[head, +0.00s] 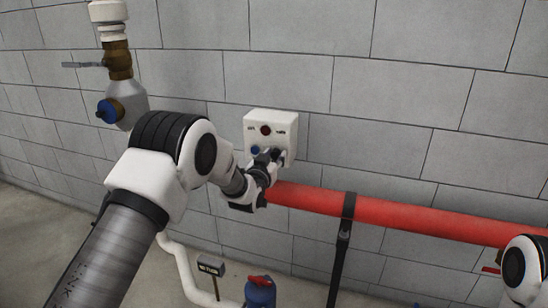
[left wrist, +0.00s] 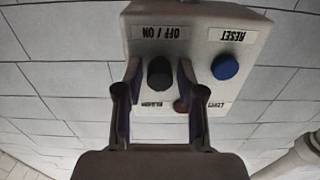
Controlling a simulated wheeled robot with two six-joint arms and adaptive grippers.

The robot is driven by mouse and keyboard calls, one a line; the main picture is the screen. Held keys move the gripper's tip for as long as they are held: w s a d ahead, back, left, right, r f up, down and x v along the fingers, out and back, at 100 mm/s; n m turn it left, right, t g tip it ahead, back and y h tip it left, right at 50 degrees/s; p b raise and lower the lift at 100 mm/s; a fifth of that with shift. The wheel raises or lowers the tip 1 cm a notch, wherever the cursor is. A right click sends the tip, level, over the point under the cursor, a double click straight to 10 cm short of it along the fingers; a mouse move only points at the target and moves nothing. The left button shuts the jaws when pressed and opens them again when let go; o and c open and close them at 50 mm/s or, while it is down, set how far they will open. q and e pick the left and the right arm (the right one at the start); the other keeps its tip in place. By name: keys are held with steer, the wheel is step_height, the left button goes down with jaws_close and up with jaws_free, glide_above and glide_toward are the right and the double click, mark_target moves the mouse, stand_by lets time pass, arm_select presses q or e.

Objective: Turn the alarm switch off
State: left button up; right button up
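The alarm box is a white control box (head: 285,122) on the grey block wall. In the left wrist view the box (left wrist: 200,22) appears upside down, with a black rotary switch (left wrist: 159,73) by the "OFF / ON" label, a blue button (left wrist: 226,67) by "RESET", and a red lamp partly hidden by a finger. My left gripper (head: 270,156) is at the box's lower front. In the wrist view its two fingers (left wrist: 160,70) stand on either side of the black switch, with a small gap visible on each side. My right gripper is out of view; only part of that arm shows.
A thick red pipe (head: 400,217) runs along the wall below the box, held by a black support (head: 345,235). A brass and grey valve with a blue cap (head: 110,110) stands at left. A blue fitting with a red handle (head: 260,288) is below.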

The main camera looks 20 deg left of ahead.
arm_select(q)
steer(key=s, duration=1.2)
steer(key=shift+a, duration=0.2)
steer(key=s+f+g, duration=0.3)
steer(key=s+f, duration=0.2)
steer(key=f, duration=0.5)
steer(key=s+a+f+g, duration=0.1)
steer(key=s+f+g, duration=0.1)
steer(key=s+f, duration=0.55)
steer(key=s+f+g, duration=0.3)
steer(key=s+f, duration=0.1)
steer(key=f, duration=0.7)
steer(key=s+f+g, duration=0.2)
steer(key=s+g, duration=0.1)
steer(key=s, duration=0.6)
steer(key=s+f+g, duration=0.3)
steer(key=s, duration=0.6)
steer(key=s+f+n+g, duration=0.1)
steer(key=s+f+g, duration=0.2)
steer(key=s, duration=0.6)
steer(key=shift+s+g+y, duration=0.3)
steer(key=shift+s+g, duration=0.1)
steer(key=shift+g, duration=0.1)
